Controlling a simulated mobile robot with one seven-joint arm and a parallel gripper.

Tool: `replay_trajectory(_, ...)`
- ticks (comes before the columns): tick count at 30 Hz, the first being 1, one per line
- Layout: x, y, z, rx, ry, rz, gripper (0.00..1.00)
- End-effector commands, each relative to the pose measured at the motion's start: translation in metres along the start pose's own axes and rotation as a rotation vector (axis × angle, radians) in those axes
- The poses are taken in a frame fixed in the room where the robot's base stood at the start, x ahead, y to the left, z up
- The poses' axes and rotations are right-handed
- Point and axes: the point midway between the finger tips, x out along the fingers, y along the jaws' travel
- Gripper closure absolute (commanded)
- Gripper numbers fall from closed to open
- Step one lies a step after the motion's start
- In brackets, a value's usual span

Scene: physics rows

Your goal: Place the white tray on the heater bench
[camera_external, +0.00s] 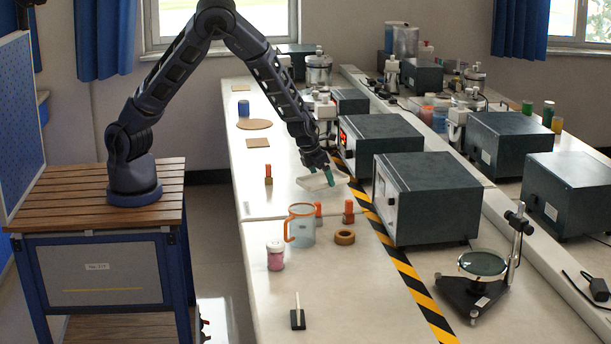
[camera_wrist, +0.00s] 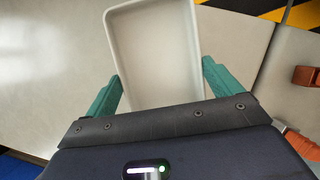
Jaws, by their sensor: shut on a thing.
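The white tray (camera_external: 312,184) is a shallow, rectangular tray at the near bench, just left of the black and yellow striped tape. In the wrist view the tray (camera_wrist: 152,45) lies between the two green fingers of my gripper (camera_wrist: 160,85). My gripper (camera_external: 326,177) is shut on the tray by its near end. I cannot tell whether the tray touches the bench top or is slightly above it. No thing in view is clearly marked as the heater bench; a dark box with a red lit display (camera_external: 380,142) stands just behind the tray.
An orange-handled jug (camera_external: 301,226), a tape roll (camera_external: 344,237), a pink-filled jar (camera_external: 275,256) and small orange-topped items (camera_external: 349,211) stand nearer the camera. Another dark box (camera_external: 428,198) stands right of the striped tape (camera_external: 400,262). The bench's left side (camera_external: 250,200) has free room.

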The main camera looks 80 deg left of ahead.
Motion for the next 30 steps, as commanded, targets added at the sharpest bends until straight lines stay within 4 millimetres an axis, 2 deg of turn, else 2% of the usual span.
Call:
replay_trajectory(13,0.032,0.001,-0.013,-0.002,0.001,0.0,0.36)
replay_trajectory(29,0.038,0.001,-0.016,-0.002,0.001,0.0,0.36)
replay_trajectory(30,0.038,0.001,-0.016,-0.001,0.0,0.001,0.06)
